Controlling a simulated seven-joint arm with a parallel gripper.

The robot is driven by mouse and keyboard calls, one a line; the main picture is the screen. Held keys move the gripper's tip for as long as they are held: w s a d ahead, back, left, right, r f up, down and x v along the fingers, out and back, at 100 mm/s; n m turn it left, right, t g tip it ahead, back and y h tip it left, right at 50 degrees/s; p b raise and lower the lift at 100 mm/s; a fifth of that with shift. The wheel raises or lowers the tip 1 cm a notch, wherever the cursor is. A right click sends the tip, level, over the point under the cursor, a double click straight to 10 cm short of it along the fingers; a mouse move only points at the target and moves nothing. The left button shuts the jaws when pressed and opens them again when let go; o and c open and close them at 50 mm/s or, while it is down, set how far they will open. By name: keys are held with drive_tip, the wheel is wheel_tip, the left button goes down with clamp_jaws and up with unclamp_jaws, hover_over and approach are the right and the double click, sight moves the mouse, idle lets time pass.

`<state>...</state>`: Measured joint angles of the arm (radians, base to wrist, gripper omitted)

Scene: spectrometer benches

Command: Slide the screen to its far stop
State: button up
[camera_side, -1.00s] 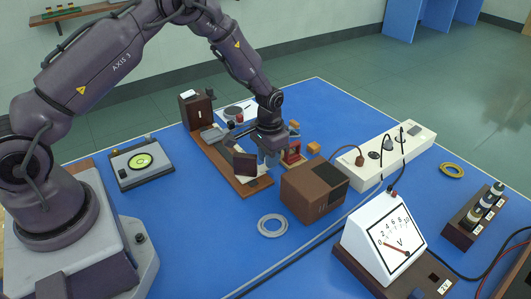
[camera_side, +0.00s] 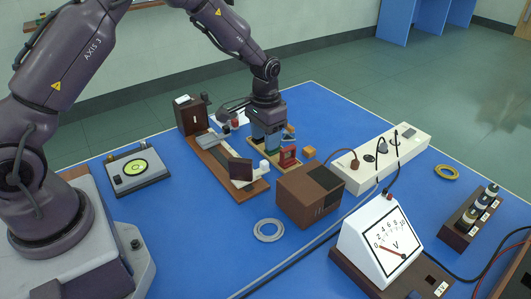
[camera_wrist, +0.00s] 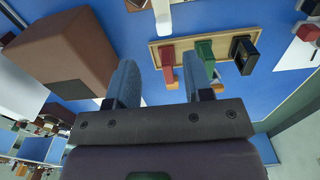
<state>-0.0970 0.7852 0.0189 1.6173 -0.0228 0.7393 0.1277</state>
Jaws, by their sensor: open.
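The screen (camera_side: 240,168) looks to be the dark brown upright plate near the near end of a long wooden rail (camera_side: 209,165). A small white block (camera_side: 264,164) is beside it, on its right. My gripper (camera_side: 266,146) is open and points down, right of the rail and apart from the screen, over a small wooden rack (camera_side: 287,165). In the wrist view my two blue-grey fingers (camera_wrist: 160,85) are spread with nothing clearly held between them. The rack (camera_wrist: 222,46) with red, green and black holders lies beyond them.
A brown box (camera_side: 307,197) stands close to the right of the rail's near end. A dark upright housing (camera_side: 193,116) stands at the rail's far end. A white socket strip (camera_side: 390,160) and a voltmeter (camera_side: 385,240) are further right.

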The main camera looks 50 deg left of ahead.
drive_tip(key=shift+r, duration=2.35)
drive_tip(key=s+d+r+t, duration=0.2)
drive_tip(key=s+r, duration=0.7)
drive_tip(key=s, duration=0.3)
drive_tip(key=s+d+r+t, duration=0.3)
drive_tip(key=s+r, duration=0.7)
drive_tip(key=s, duration=0.3)
drive_tip(key=shift+s+r+t, duration=0.25)
drive_tip(key=shift+t, duration=0.05)
